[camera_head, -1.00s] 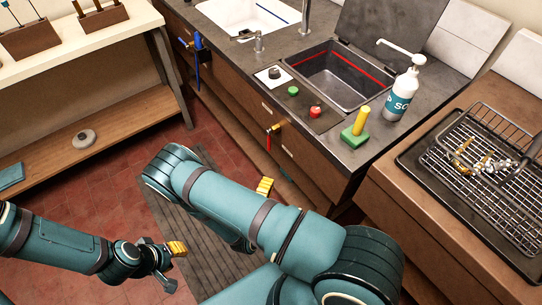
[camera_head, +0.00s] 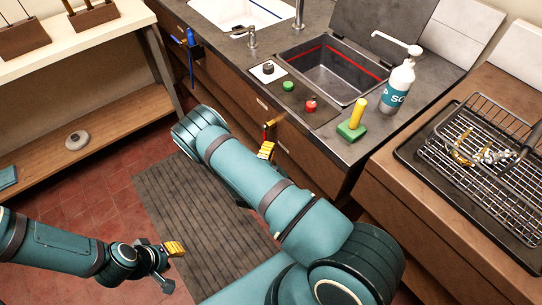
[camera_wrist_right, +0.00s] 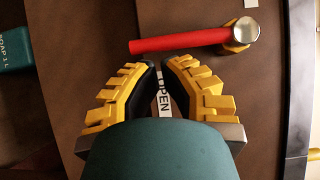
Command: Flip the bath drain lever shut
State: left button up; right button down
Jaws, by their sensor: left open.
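The drain lever, with a red handle (camera_wrist_right: 180,41) and a round metal head, is on the brown cabinet front. In the right wrist view its handle points left from the head. In the head view the lever (camera_head: 265,133) is small and partly hidden by my right gripper (camera_head: 266,150). My right gripper (camera_wrist_right: 158,66) is just short of the handle, its yellow fingers close together with a narrow gap. It holds nothing I can see. A white label (camera_wrist_right: 163,98) reading "OPEN" shows between the fingers. My left gripper (camera_head: 170,264) is open and empty above the floor.
The dark counter (camera_head: 338,155) above holds a sink bath (camera_head: 335,72), green and red buttons, a yellow-handled green block (camera_head: 354,122) and a soap bottle (camera_head: 399,85). A wire basket (camera_head: 480,140) is at right. A floor mat (camera_head: 185,210) lies below.

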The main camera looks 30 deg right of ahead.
pick_arm(q)
jog(key=shift+w+f, duration=0.1)
jog(key=shift+f, duration=0.05)
pick_arm(e)
jog(key=shift+w+f, duration=0.1)
jog(key=shift+w, duration=0.1)
pick_arm(q)
jog(key=shift+w+f, duration=0.1)
jog(key=shift+w, duration=0.15)
pick_arm(e)
jog(key=shift+w+m, duration=0.2)
jog(key=shift+m, duration=0.1)
